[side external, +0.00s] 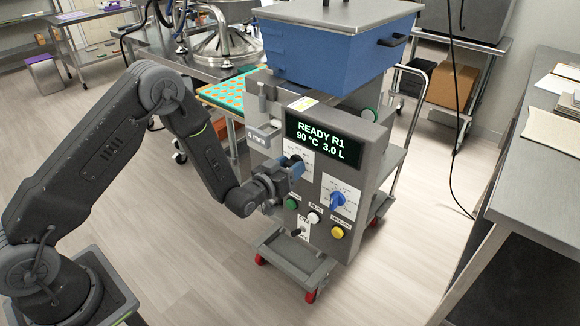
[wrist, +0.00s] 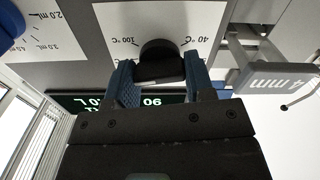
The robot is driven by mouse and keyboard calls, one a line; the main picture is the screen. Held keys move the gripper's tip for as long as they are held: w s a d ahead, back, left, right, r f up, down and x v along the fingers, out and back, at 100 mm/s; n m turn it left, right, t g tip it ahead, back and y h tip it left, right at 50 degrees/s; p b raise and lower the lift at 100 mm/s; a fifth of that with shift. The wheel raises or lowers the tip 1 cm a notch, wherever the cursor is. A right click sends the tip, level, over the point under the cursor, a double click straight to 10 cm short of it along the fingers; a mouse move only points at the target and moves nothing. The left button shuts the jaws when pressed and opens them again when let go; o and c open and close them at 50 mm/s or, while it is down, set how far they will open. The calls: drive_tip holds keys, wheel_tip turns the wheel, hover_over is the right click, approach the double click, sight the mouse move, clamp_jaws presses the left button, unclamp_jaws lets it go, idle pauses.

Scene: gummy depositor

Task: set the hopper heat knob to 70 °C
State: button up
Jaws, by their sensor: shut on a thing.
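The hopper heat knob (wrist: 160,62) is a dark round knob on a white dial plate in the wrist view. The printed marks "100 °C" and "40 °C" show upside down on either side of it; its pointer cannot be made out. My gripper (wrist: 160,78) has its blue fingers on both sides of the knob and is shut on it. In the side view my gripper (side external: 290,166) is at the panel front and hides most of the knob. The display (side external: 323,140) reads "READY R1", "90 °C 3.0 L"; it is partly covered in the wrist view.
A blue volume knob (side external: 337,201) with mL marks sits right of and below my gripper. Green (side external: 290,204), white (side external: 313,218) and yellow (side external: 337,232) buttons and a small lever are below. A grey "4 mm" bracket (side external: 264,135) juts out close to my gripper.

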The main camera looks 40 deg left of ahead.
drive_tip(key=shift+c, duration=1)
drive_tip(key=n, duration=0.3)
drive_tip(key=shift+n, duration=0.4)
drive_tip(key=n, duration=0.3)
drive_tip(key=shift+n, duration=0.3)
drive_tip(key=n, duration=0.4)
drive_tip(key=shift+n, duration=2.1)
